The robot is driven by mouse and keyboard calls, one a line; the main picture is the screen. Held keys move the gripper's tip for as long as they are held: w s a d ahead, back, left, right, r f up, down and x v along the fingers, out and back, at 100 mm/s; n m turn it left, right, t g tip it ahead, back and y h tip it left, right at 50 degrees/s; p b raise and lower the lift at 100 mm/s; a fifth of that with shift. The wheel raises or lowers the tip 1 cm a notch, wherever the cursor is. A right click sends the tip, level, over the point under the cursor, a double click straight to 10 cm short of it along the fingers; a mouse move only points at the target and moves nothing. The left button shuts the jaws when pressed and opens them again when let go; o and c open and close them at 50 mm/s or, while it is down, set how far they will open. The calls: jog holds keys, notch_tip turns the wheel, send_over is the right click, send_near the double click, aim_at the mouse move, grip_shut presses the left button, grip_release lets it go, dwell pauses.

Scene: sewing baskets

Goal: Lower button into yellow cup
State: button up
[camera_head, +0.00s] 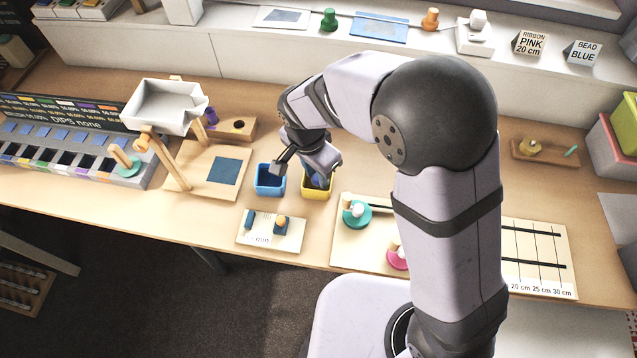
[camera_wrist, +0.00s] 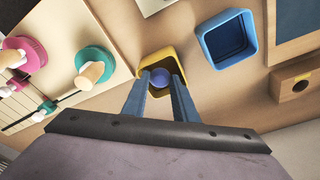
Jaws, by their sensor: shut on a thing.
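The yellow cup (camera_head: 316,194) stands on the table, right of the blue cup (camera_head: 269,187). My gripper (camera_head: 317,179) points down over the yellow cup's opening. In the wrist view, my gripper (camera_wrist: 160,80) is shut on a round blue-purple button (camera_wrist: 159,75), held between the fingertips. The button shows against the opening of the yellow cup (camera_wrist: 158,57), whose rim surrounds it in that view. The fingers and button hide part of the cup's inside. I cannot tell exactly how deep the button is. In the head view the button is not clear.
The blue cup (camera_wrist: 227,38) stands close beside the yellow one and looks empty. A small board with pegs (camera_head: 270,231) lies in front. A board with a teal spool (camera_head: 356,213) lies to the right. A white tray on a wooden stand (camera_head: 166,107) rises at left.

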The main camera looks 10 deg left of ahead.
jog(key=o, duration=1.1)
jog(key=shift+r, duration=0.15)
jog(key=shift+s+a+r, duration=0.1)
jog(key=shift+s+r, duration=0.05)
jog(key=shift+r, duration=1)
jog(key=shift+s+a+r, duration=0.1)
jog(key=shift+s+r, duration=0.05)
jog(key=shift+r, duration=1.05)
jog(key=shift+s+a+r, duration=0.1)
jog(key=shift+s+r, duration=0.05)
jog(key=shift+r, duration=1)
jog(key=shift+d+r, duration=0.15)
jog(key=shift+d, duration=0.25)
jog(key=s+d+r+n+p, duration=0.1)
jog(key=s+d+n+p, duration=0.1)
jog(key=d, duration=0.5)
jog(key=s+d+r+n+g+p, duration=0.1)
jog(key=s+d+p, duration=0.3)
jog(key=d, duration=0.4)
jog(key=s+d+r+n+y+p, duration=0.1)
jog(key=s+d+r+n+p, duration=0.2)
jog(key=d, duration=0.4)
jog(key=shift+s+d+r+n, duration=0.25)
jog(key=shift+s+d+n, duration=0.15)
